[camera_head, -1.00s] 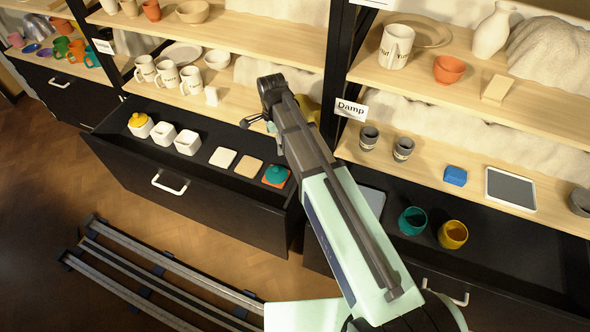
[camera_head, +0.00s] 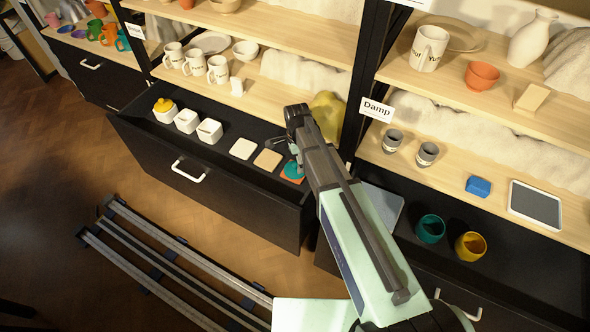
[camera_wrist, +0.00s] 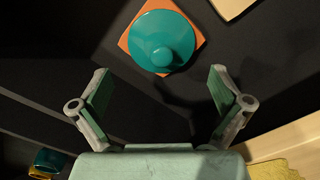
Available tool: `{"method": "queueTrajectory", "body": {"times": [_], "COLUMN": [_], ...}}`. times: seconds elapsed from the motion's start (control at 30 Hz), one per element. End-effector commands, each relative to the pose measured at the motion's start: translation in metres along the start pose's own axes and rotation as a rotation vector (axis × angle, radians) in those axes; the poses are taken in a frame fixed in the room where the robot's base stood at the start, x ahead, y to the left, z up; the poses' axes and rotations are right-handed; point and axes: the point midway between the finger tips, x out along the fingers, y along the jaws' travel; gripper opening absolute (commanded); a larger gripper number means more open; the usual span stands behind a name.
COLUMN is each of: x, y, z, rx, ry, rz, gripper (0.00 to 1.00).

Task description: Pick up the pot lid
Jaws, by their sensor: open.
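My gripper (camera_wrist: 159,82) is open and empty. In the wrist view its two fingers are spread wide, with the lid just beyond the gap between them, apart from both. A lidded white jar with a yellow top (camera_head: 163,105) stands at the drawer's left end.
The drawer (camera_head: 215,185) also holds two white square containers (camera_head: 197,126), a white tile (camera_head: 243,148) and a tan tile (camera_head: 267,160). Shelves with mugs and bowls rise behind it. A teal cup (camera_head: 430,229) and a yellow cup (camera_head: 470,246) stand to the right.

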Motion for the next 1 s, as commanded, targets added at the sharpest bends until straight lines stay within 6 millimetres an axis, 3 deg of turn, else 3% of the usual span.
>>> {"method": "queueTrajectory", "body": {"times": [0.3,0.57,0.6,0.8,0.87,1.0], "x": [0.041,0.045,0.045,0.045,0.046,0.047], "y": [-0.002,-0.002,-0.002,-0.002,-0.002,-0.002], "z": [0.005,0.005,0.005,0.005,0.005,0.005], "rx": [0.0,0.0,0.0,0.0,0.0,0.0], "ry": [0.0,0.0,0.0,0.0,0.0,0.0], "rz": [0.002,0.0,0.0,0.0,0.001,0.002], "gripper": [1.0,1.0,0.96,0.28,0.23,0.22]}}
